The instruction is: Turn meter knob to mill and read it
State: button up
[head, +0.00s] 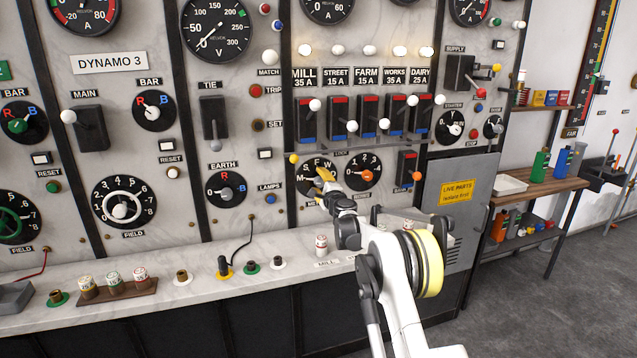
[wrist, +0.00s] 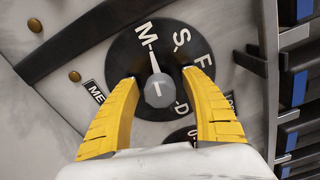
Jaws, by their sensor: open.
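The meter knob is a round black dial (wrist: 185,50) with white letters M, S, F and D showing and a grey centre knob (wrist: 158,92). In the wrist view its white pointer line is at M. In the head view the dial (head: 316,163) is partly hidden behind my gripper. My gripper (wrist: 160,78) has two yellow fingers, open, one on each side of the grey knob. I see a gap on both sides and cannot tell any contact. In the head view my gripper (head: 323,178) is at the panel, below the Mill and Street switches.
Right of the dial is a second black dial (head: 362,172) marked with numbers. Red and black switches (head: 309,120) with white knobs stand above. A round gauge (head: 327,8) is cut off at the top edge. A marble ledge (head: 200,292) with plugs runs below.

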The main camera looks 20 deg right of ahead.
jog(key=s, duration=1.2)
jog(key=s+a+r+n+g+y, duration=0.2)
jog(key=s+a+r+n+y, duration=0.1)
jog(key=s+a+r+n, duration=0.55)
jog(key=s+a+r+n+g+y, duration=0.1)
jog(key=s+a+n+g, duration=0.1)
jog(key=s+a, duration=0.35)
jog(key=s+a+r+n+g, duration=0.1)
jog(key=s+a+r+n, duration=0.15)
jog(key=s, duration=0.55)
jog(key=s+f+n+g+h, duration=0.1)
jog(key=s+f, duration=0.3)
jog(key=s, duration=0.6)
jog(key=s+d+f+n+g+h, duration=0.1)
jog(key=s+f+n+g, duration=0.2)
jog(key=s, duration=0.8)
jog(key=s+f+n+g+h, duration=0.2)
jog(key=s+f, duration=0.4)
jog(key=s, duration=0.5)
jog(key=shift+s+d+n, duration=0.2)
jog(key=shift+d+n, duration=0.1)
jog(key=shift+n, duration=0.6)
